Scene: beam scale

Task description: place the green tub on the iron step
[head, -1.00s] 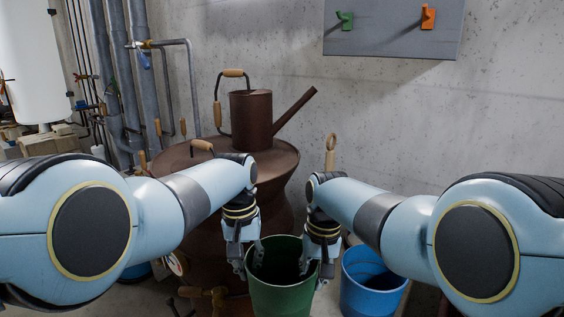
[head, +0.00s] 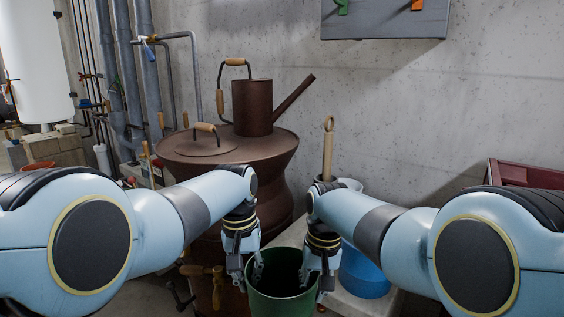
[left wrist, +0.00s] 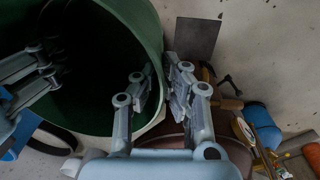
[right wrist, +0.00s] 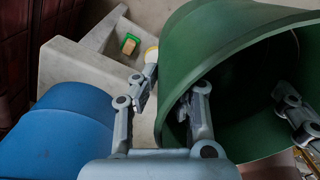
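The green tub (head: 283,305) hangs upright between my two grippers at the bottom of the head view, its lower part cut off. My left gripper (head: 250,272) is shut on the tub's left rim, and my right gripper (head: 316,278) on its right rim. In the left wrist view the tub wall (left wrist: 148,30) runs between the fingers. In the right wrist view one finger is inside the tub (right wrist: 225,50) and one outside. A flat dark plate (left wrist: 196,38) lies beyond the tub in the left wrist view; I cannot tell whether it is the iron step.
A blue tub (head: 365,275) stands right of the green one by a pale grey stepped block (right wrist: 75,70). A rusty still (head: 275,170) with a spouted can (head: 252,105) stands behind left. A dark red box (head: 525,175) is at the right.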

